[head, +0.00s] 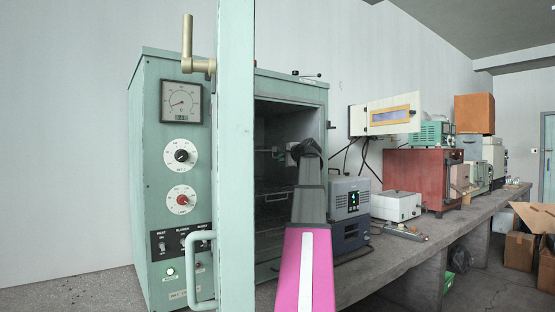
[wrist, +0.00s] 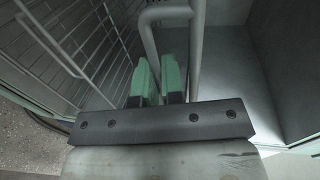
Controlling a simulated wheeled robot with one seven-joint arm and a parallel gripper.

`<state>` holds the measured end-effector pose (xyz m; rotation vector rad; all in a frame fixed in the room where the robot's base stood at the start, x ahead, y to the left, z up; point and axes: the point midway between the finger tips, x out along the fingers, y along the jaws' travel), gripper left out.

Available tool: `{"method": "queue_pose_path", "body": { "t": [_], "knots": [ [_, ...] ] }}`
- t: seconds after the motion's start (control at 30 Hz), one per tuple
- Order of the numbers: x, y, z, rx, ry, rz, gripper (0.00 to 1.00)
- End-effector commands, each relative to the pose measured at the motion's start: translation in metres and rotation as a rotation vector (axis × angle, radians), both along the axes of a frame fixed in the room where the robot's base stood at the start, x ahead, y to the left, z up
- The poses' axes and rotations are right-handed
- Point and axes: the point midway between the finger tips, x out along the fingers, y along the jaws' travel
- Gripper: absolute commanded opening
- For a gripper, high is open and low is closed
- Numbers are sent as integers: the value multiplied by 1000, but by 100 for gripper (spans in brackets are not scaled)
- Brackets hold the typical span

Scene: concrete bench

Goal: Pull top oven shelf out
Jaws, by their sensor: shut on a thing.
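The green oven (head: 180,230) stands at the left of the bench with its door (head: 236,110) swung open, seen nearly edge-on. My arm reaches into the dark chamber, and my gripper (head: 303,150) is at the height of the top oven shelf (head: 268,151). In the wrist view, the green fingertips of my gripper (wrist: 158,82) are shut on a thick grey rod of the shelf (wrist: 150,42). Wire bars show to the left of it. The exact contact between the pads is partly hidden. Much of the shelf is hidden behind my arm and the door in the head view.
The door handle (head: 202,275) sticks out at the left of my arm. A grey box-shaped device (head: 349,200) stands close right of the oven opening. A white unit (head: 396,206) and a red furnace (head: 422,178) stand farther along the bench (head: 400,262).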

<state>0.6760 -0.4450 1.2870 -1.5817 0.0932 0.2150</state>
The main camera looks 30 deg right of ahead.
Motion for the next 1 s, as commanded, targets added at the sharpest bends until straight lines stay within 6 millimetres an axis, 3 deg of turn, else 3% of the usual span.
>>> {"method": "queue_pose_path", "body": {
  "t": [0.03,0.2,0.5,0.7,1.0],
  "knots": [
    [-21,1,-2,0,-1,-2,0],
    [-75,-3,-3,0,0,-3,0],
    [-154,-10,-2,-1,0,-2,0],
    [-184,-13,-2,0,2,-1,0],
    [-197,-15,-1,1,1,1,0]
  ]
}}
